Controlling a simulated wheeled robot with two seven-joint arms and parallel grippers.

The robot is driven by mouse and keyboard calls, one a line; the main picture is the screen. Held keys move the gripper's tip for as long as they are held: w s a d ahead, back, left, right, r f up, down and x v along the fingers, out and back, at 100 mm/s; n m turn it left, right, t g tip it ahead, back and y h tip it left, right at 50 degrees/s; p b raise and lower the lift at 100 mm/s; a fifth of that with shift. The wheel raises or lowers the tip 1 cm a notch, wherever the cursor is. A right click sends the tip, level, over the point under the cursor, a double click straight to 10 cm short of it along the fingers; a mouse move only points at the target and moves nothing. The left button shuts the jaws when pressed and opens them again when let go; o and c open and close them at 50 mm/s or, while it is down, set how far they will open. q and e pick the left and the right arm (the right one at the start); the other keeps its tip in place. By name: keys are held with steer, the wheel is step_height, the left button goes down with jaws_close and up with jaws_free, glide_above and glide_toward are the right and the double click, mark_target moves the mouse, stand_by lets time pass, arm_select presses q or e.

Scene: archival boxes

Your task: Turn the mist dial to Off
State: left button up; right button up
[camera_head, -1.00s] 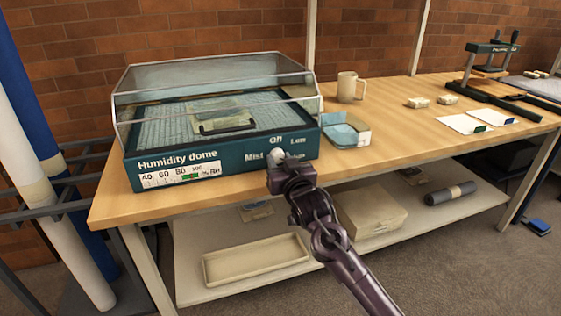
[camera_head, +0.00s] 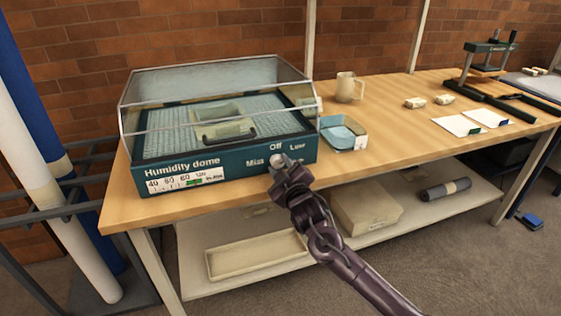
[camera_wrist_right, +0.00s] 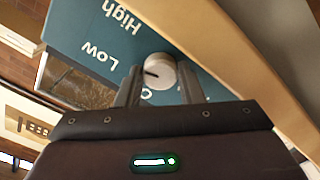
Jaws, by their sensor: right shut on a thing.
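The mist dial (camera_head: 278,160) is a pale round knob on the front of the teal humidity dome base (camera_head: 230,164). My right gripper (camera_head: 283,168) is at the dial and covers part of it. In the right wrist view the white dial (camera_wrist_right: 160,72) sits between the two fingers of the right gripper (camera_wrist_right: 160,80), which are shut on it. A dark mark on the dial points left, between the "Low" label and the partly hidden label starting with "O". "High" stands farther up. My left gripper is not in view.
The dome's clear cover (camera_head: 215,85) is over a mesh bed with a sheet. Rolls (camera_head: 40,150) stand at the left. A lower shelf holds boxes.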

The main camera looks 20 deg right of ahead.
steer(key=n+p, duration=0.3)
steer(key=n, duration=0.3)
steer(key=shift+r, duration=0.15)
steer(key=n+p, duration=0.1)
steer(key=n, duration=0.3)
steer(key=shift+n+p, duration=0.35)
steer(key=shift+n, duration=0.05)
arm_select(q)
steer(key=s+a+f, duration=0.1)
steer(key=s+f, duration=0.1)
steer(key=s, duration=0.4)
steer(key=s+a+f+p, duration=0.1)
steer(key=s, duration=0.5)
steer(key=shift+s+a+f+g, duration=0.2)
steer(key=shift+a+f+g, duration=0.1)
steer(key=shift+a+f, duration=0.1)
arm_select(e)
steer(key=shift+n, duration=1.9)
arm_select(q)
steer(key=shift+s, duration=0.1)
arm_select(e)
steer(key=o, duration=0.8)
steer(key=shift+o, duration=1)
